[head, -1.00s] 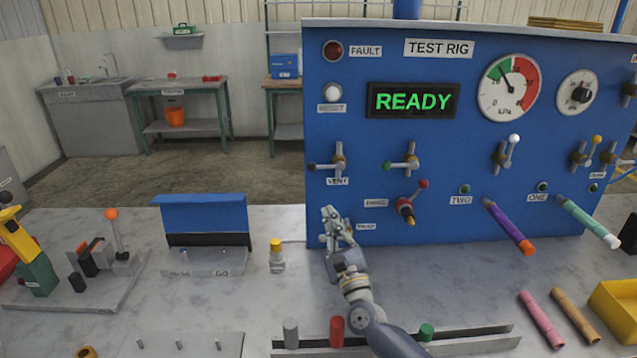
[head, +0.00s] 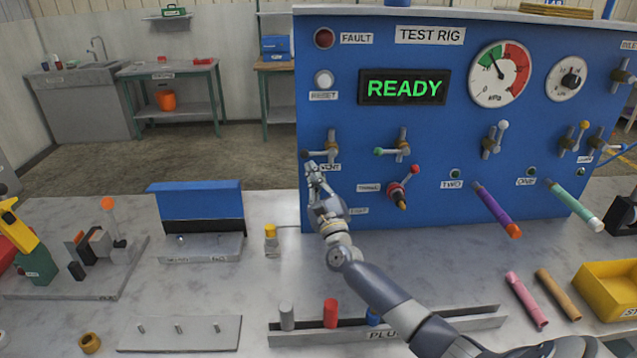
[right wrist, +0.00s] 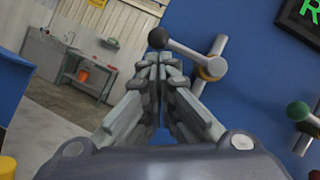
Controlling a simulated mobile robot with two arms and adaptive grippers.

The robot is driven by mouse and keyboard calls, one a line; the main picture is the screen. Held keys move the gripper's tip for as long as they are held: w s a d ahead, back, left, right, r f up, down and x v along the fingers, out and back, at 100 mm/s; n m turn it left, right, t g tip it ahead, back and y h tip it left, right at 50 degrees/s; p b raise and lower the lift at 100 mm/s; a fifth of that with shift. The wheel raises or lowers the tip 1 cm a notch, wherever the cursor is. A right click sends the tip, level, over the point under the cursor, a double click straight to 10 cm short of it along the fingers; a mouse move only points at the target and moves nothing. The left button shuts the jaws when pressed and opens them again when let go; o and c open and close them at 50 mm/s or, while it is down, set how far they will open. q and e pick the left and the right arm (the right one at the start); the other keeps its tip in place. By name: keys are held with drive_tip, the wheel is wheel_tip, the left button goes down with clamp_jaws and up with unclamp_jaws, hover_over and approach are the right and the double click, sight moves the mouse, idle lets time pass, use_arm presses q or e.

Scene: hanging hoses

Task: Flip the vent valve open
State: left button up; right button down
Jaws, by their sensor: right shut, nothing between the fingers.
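The vent valve (head: 331,146) is on the blue test rig panel above its VENT label. Its lever points left across the pipe and ends in a black knob (head: 305,154). My right gripper (head: 312,167) is shut and empty, with its fingertips just below the knob. In the right wrist view the black knob (right wrist: 159,38) is straight beyond the shut fingertips (right wrist: 158,60), and the brass valve body (right wrist: 212,68) is to their right. I cannot tell whether the fingers touch the knob. My left gripper is not in view.
A green-knobbed valve (head: 401,146) is right of the vent valve. A red-knobbed handle (head: 400,190) is below it. Purple (head: 495,207) and teal (head: 576,206) hoses stick out farther right. The display (head: 403,88) reads READY. A blue-backed fixture (head: 201,213) stands left on the bench.

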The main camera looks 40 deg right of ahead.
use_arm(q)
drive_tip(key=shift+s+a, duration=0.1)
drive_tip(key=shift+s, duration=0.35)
use_arm(e)
drive_tip(key=shift+w+d+r, duration=0.1)
drive_tip(key=shift+w+r, duration=0.05)
use_arm(q)
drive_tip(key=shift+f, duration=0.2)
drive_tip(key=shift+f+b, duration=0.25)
drive_tip(key=shift+b, duration=0.15)
use_arm(e)
drive_tip(key=shift+w+r+m+h, duration=0.1)
drive_tip(key=shift+m+h, duration=0.3)
drive_tip(key=shift+m, duration=0.2)
